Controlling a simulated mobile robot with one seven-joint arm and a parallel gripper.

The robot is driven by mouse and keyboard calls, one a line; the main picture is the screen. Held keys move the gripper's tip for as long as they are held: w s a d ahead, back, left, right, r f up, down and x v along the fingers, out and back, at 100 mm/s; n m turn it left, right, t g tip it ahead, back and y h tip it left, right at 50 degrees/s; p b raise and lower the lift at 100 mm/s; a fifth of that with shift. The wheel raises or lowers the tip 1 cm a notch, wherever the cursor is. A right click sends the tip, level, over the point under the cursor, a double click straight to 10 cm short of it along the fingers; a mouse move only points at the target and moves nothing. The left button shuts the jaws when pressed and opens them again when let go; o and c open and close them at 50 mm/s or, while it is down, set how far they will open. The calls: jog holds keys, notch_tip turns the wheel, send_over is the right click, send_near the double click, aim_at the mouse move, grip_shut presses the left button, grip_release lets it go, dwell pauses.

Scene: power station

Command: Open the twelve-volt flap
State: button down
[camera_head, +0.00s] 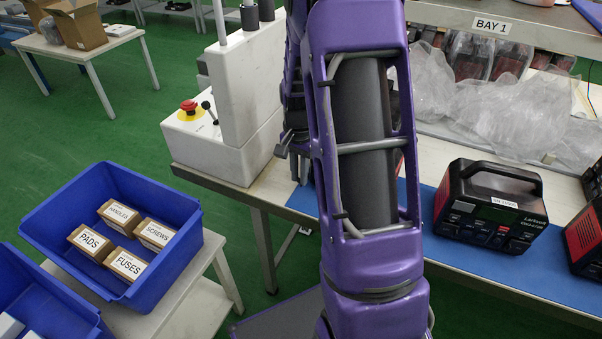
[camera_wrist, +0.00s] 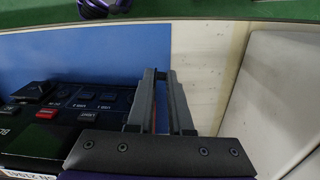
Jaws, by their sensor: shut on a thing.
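The dark power station (camera_wrist: 50,130) in the wrist view fills the lower left, with its button panel facing up in the picture and partly cut off by the frame. My gripper (camera_wrist: 158,75) is at the right end of this panel. Its two grey fingers are close together and shut on a thin piece, seemingly the twelve-volt flap, which the fingers mostly hide. A thin red strip shows between the fingers. How far the flap is turned cannot be seen.
The blue mat (camera_head: 470,235) lies on the bench. Another power station (camera_head: 490,208) stands to the right of my arm, with more at the right edge. A white machine with a red stop button (camera_head: 189,106) stands left. Blue bins (camera_head: 70,205) with labelled boxes sit lower left.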

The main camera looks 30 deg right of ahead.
jog(key=m, duration=0.1)
jog(key=w+m+p, duration=0.1)
jog(key=m, duration=0.1)
jog(key=shift+w+a+r+m, duration=0.15)
jog(key=shift+m, duration=0.15)
jog(key=m+p, duration=0.1)
jog(key=w+m, duration=0.1)
jog(key=m, duration=0.1)
jog(key=m+p, duration=0.1)
jog(key=shift+w+d+m+p, duration=0.25)
jog(key=shift+w+m+p, duration=0.05)
jog(key=shift+m+p, duration=0.1)
jog(key=c, duration=0.9)
grip_release()
notch_tip(320, 180, up, 17)
jog(key=shift+r+p, duration=0.1)
jog(key=shift+p, duration=1.1)
